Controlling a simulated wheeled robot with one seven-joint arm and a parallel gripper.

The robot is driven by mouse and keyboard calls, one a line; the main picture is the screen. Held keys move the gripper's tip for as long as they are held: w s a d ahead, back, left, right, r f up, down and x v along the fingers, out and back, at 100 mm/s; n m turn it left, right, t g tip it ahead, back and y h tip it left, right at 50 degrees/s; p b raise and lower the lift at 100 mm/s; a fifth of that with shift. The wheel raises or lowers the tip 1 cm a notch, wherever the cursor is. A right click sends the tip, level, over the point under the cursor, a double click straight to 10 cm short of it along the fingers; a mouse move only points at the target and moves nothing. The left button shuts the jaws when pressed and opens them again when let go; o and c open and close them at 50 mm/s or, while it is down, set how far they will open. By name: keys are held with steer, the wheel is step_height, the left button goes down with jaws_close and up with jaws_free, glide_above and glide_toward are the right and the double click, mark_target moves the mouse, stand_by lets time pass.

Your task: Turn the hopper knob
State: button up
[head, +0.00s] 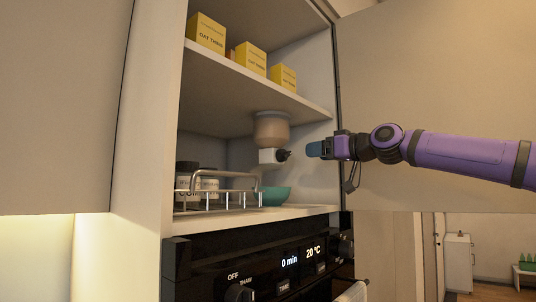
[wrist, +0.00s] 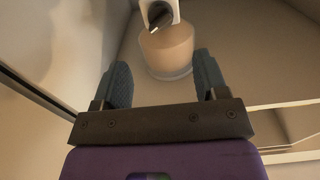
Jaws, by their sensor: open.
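The hopper (head: 271,131) hangs under the upper shelf inside the open cabinet, with a white block at its bottom. The dark hopper knob (head: 283,155) sticks out from the right side of that block. In the wrist view the hopper (wrist: 167,50) appears ahead of the fingers, and the knob (wrist: 158,17) shows at the top edge on the white block. My gripper (head: 313,149) is just right of the knob in the head view, apart from it. In the wrist view my gripper (wrist: 164,80) has its two fingers spread wide with nothing between them.
Several yellow boxes (head: 206,33) stand on the upper shelf. Below the hopper are a teal bowl (head: 276,196), a wire rack (head: 219,192) and dark-lidded jars (head: 187,182). A black oven (head: 262,262) sits beneath. The cabinet's side wall (head: 336,80) is close to my gripper.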

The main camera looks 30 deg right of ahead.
mark_target(289, 155)
steer(key=x, duration=1.1)
steer(key=shift+f, duration=0.1)
steer(key=c, duration=0.9)
